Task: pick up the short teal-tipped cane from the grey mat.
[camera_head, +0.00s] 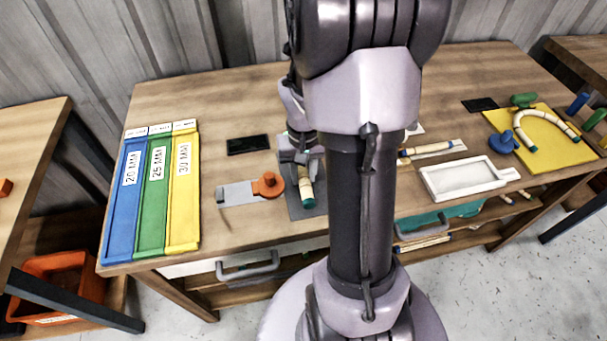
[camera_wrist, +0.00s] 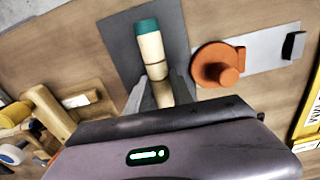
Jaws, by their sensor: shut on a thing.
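The short teal-tipped cane (camera_head: 306,188) is at the grey mat (camera_head: 292,208), left of my arm column in the head view. In the wrist view the cane (camera_wrist: 151,50) is pale with a dark ring, its teal end pointing up the picture over the grey mat (camera_wrist: 122,35). My gripper (camera_wrist: 160,92) is shut on the cane, its two fingers on either side of it. It also shows in the head view (camera_head: 298,158). I cannot tell whether the cane touches the mat or is just above it. The cane's other end is hidden by my gripper.
An orange clamp-like part (camera_head: 268,184) on a grey plate (camera_head: 236,193) stands close left of the mat. Blue, green and yellow trays (camera_head: 183,215) lie at the left. A white tray (camera_head: 468,180) and a yellow board (camera_head: 552,160) with a bent cane (camera_head: 545,115) are at the right.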

